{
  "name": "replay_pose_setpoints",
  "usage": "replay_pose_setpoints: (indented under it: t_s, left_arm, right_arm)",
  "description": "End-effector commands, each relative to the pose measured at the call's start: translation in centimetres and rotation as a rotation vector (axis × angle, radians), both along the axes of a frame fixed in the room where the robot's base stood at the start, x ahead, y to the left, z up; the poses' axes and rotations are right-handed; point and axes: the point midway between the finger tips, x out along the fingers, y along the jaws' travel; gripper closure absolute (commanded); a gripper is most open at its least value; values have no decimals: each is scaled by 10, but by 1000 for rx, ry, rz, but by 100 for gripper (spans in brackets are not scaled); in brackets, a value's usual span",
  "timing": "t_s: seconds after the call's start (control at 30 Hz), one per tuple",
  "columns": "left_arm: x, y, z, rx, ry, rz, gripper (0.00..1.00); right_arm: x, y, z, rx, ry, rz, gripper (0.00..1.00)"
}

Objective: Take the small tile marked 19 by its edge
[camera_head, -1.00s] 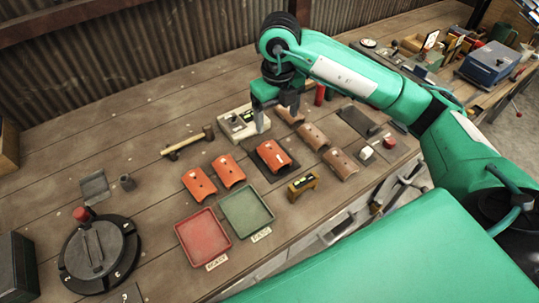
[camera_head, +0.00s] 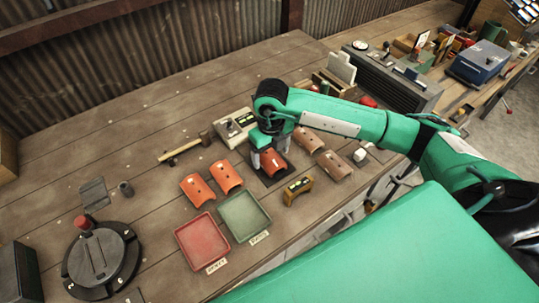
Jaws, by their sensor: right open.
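Several small curved tiles lie on the bench; their marks are too small to read, so I cannot tell which is 19. One orange tile (camera_head: 274,163) lies on a dark square mat (camera_head: 265,181). Two more orange tiles (camera_head: 198,190) (camera_head: 226,176) lie to its left, and brown tiles (camera_head: 308,140) (camera_head: 336,165) to its right. My right gripper (camera_head: 268,165) is open and points down at the orange tile on the mat, its fingers at the tile's sides; contact cannot be made out. My left gripper is not in view.
A red tray (camera_head: 203,242) and a green tray (camera_head: 238,236) stand in front. A yellow and black block (camera_head: 298,190) stands right of the mat. A pale device (camera_head: 234,126) and a hammer (camera_head: 182,152) lie behind. A dark round turntable (camera_head: 101,258) is at left.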

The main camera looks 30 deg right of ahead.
Motion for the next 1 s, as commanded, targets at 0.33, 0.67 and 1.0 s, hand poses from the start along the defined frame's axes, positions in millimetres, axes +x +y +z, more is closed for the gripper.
replay_pose_setpoints:
  t_s: [0.33,0.67,1.0]
  left_arm:
    - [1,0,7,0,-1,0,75]
    - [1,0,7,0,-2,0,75]
    - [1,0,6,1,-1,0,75]
  right_arm:
    - [0,0,-21,0,-1,0,22]
    - [0,0,-20,0,-1,0,71]
    - [1,0,-18,0,-2,0,72]
